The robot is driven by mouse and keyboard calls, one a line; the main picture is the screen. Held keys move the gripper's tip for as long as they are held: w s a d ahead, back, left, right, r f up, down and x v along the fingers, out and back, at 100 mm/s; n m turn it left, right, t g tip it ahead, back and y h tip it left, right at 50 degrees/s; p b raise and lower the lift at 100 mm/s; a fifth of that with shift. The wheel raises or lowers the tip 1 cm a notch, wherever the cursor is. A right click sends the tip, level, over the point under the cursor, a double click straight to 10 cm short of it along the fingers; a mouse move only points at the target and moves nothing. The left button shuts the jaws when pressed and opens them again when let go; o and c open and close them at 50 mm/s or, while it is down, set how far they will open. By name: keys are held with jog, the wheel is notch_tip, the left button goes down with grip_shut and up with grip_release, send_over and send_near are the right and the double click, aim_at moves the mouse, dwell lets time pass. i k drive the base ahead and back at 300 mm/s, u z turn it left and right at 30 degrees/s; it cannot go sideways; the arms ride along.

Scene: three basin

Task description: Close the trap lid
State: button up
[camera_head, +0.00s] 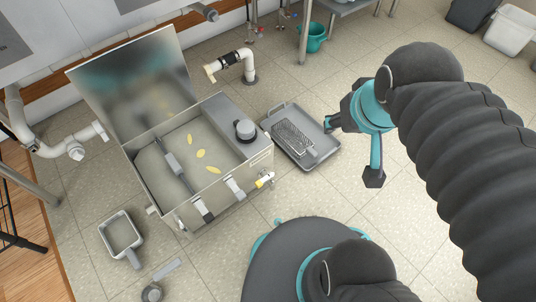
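The trap lid (135,82) is a shiny metal panel. It stands raised, leaning back from the rear edge of the grey trap box (258,167), whose top is open. Inside are several yellow pieces (201,154) and a grey bar-like part (172,163) on the left. My gripper (352,151) has dark fingers and teal links. Its fingers are spread apart, with nothing between them. It is right of the box and the tray, apart from both the lid and the box.
A grey tray (327,152) holding a perforated basket (290,136) lies right of the box. White pipes (235,60) stand behind and left of the box. A teal bucket (314,37) is at the back.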

aim_at(136, 85)
jog(key=k, duration=0.5)
jog(key=u, duration=0.9)
jog(key=i, duration=0.7)
jog(key=z, duration=0.1)
